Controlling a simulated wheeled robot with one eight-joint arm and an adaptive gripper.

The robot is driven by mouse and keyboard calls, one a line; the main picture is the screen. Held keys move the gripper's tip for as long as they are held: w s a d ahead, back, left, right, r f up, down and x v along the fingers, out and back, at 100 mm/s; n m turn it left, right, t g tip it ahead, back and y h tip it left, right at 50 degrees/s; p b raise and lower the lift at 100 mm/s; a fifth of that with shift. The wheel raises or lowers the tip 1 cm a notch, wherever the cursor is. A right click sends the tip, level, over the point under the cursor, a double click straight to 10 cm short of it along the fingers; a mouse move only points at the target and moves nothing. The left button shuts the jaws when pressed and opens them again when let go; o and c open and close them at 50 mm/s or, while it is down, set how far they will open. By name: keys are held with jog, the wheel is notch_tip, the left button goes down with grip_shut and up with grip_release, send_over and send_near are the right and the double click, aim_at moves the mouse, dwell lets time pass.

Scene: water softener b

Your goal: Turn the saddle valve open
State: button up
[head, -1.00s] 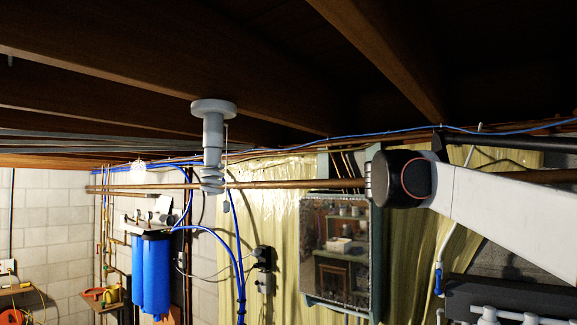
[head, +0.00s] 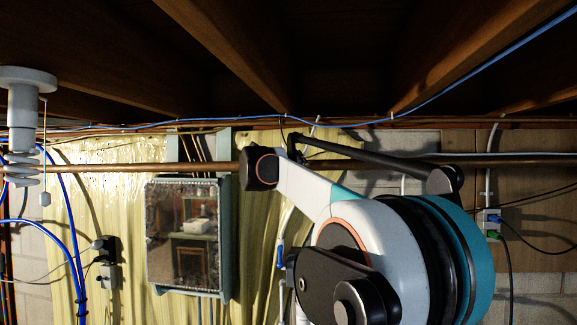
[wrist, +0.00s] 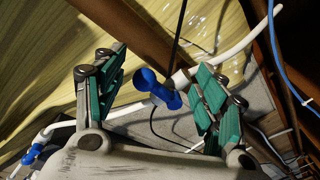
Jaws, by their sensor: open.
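In the wrist view, a blue valve handle with rounded ends (wrist: 158,88) sits on a white pipe (wrist: 227,52) that runs up to the right. It looks like the saddle valve, though I cannot be sure. My gripper (wrist: 161,66) is open, with its green-padded fingers on either side of the handle; neither finger appears to touch it. Another blue fitting (wrist: 32,154) is on the white pipe at lower left. In the head view, a small blue fitting (head: 281,250) shows left of my arm; my gripper is hidden there.
A wall cabinet with a reflective front (head: 188,235) is left of my arm. A copper pipe (head: 110,168) crosses the wall under wooden joists (head: 235,50). A thin black cable (wrist: 180,32) runs close behind the handle.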

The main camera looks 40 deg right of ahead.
jog(key=shift+d, duration=0.1)
jog(key=shift+c, duration=0.6)
jog(key=c, duration=1)
